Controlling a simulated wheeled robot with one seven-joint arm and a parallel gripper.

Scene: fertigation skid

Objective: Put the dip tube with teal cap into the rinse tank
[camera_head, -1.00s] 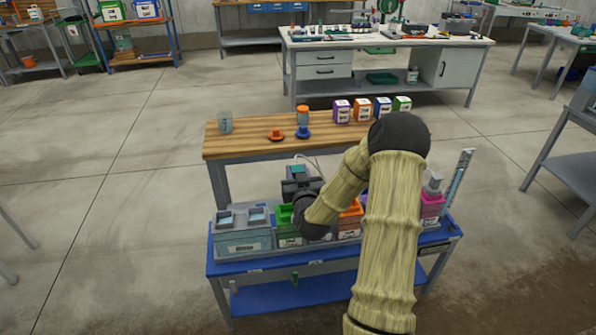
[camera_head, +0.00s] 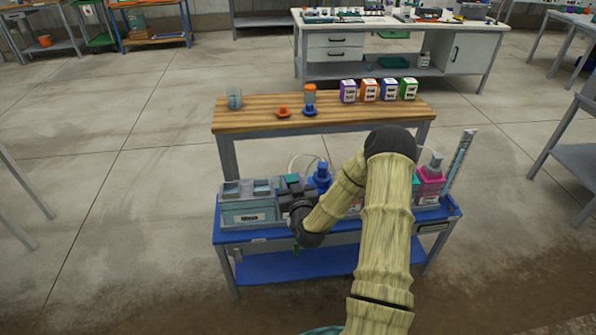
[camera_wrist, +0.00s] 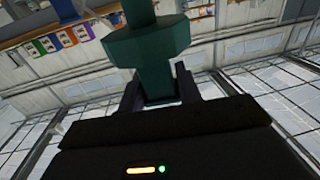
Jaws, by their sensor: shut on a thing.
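My gripper (camera_head: 291,185) is shut on the teal cap (camera_head: 291,178) of the dip tube. The wrist view also shows the teal cap (camera_wrist: 150,42) between the two dark fingers (camera_wrist: 158,88). The tube below the cap is hidden by my gripper and arm in the head view. The rinse tank (camera_head: 248,213) is a grey box with a teal front panel and openings on top, at the left end of the blue bench. My gripper is just right of the tank, close to its right edge; the exact gap cannot be told.
A blue-capped container (camera_head: 321,178) stands right of my gripper, and a pink bottle (camera_head: 430,182) is at the bench's right end. My arm hides the bench middle. The wooden table (camera_head: 240,116) behind holds a glass beaker (camera_head: 234,99) and several coloured boxes.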

